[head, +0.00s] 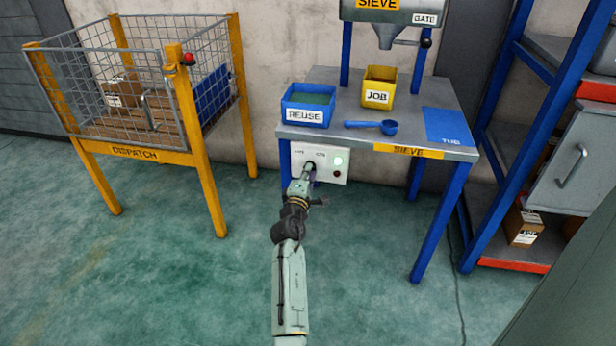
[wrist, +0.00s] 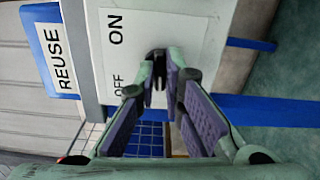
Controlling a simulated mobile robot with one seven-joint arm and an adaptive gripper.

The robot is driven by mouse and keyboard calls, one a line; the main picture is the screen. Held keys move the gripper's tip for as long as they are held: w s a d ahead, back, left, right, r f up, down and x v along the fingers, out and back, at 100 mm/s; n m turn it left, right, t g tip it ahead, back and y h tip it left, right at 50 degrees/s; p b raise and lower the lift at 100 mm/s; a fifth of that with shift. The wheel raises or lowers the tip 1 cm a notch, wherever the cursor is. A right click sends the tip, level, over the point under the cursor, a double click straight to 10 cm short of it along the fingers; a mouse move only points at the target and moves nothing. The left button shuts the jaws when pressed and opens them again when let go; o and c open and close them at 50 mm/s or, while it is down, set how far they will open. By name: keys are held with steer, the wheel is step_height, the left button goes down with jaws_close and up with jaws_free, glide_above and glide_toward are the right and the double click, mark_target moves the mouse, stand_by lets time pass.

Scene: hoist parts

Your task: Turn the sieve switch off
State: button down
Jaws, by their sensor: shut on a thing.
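The sieve switch panel (head: 327,177) is a white box under the front left edge of the sieve table. In the wrist view the panel (wrist: 185,28) reads ON and OFF. There my fingertips (wrist: 158,68) are closed together on a small dark part, the switch (wrist: 159,72), beside the labels. The fingers hide most of the switch, so I cannot tell exactly which way it points.
The sieve table (head: 330,78) holds a blue REUSE bin (head: 308,105), a yellow JOB bin (head: 379,88), a blue scoop (head: 372,126) and a blue mat. A DISPATCH cage (head: 135,152) stands left, blue shelving (head: 500,130) right. The floor in front is clear.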

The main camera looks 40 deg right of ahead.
steer(key=shift+m+b, duration=3.3)
steer(key=shift+m, duration=2.2)
steer(key=c, duration=1.7)
jaws_free()
steer(key=shift+r, duration=0.1)
step_height(320, 180, up, 10)
